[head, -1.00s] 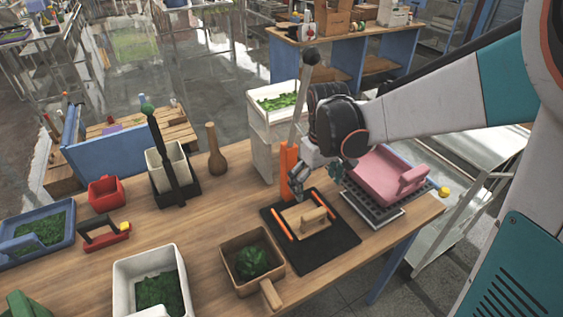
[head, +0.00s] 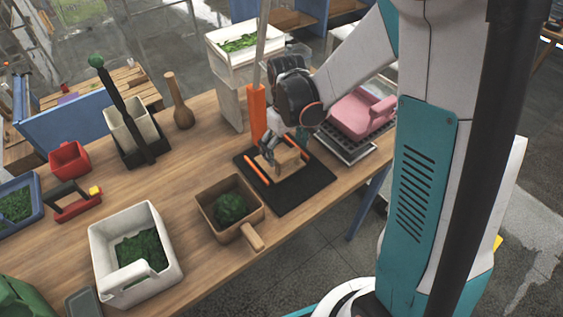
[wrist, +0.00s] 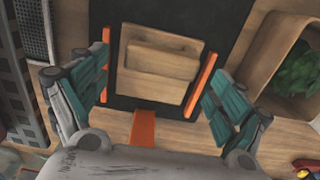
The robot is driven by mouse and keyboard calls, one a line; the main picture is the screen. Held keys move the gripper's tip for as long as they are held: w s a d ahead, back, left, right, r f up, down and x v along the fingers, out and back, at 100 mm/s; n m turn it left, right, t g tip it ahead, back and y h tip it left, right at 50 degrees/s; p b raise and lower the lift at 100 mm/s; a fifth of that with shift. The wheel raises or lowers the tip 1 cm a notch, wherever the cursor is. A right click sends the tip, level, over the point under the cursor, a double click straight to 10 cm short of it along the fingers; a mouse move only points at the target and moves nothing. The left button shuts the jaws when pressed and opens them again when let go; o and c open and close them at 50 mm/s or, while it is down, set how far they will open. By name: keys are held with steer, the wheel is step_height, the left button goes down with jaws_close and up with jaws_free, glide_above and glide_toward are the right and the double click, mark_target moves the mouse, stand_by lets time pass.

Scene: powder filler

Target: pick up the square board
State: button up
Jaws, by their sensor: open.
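The square board (wrist: 150,78) is light wood with a raised wooden grip block across it. It lies on a black base (head: 303,193) between two orange strips. In the head view the board (head: 287,162) is partly hidden by my gripper (head: 284,146), which is just above its far side. In the wrist view my gripper (wrist: 157,72) is open, with one teal finger on each side of the board and nothing between them but the board below. I cannot tell whether the fingers touch it.
An orange post (head: 256,114) stands right behind the base. A pink item (head: 358,114) on a dark grate is to the right. A wooden box with a handle (head: 212,217) holding green material is at front left. A white bin (head: 174,268) is further left.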

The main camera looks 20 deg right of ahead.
mark_target(285, 155)
step_height(285, 155, down, 3)
steer(key=shift+f+b, duration=0.1)
steer(key=shift+b, duration=0.2)
steer(key=c, duration=1.2)
steer(key=shift+r, duration=0.2)
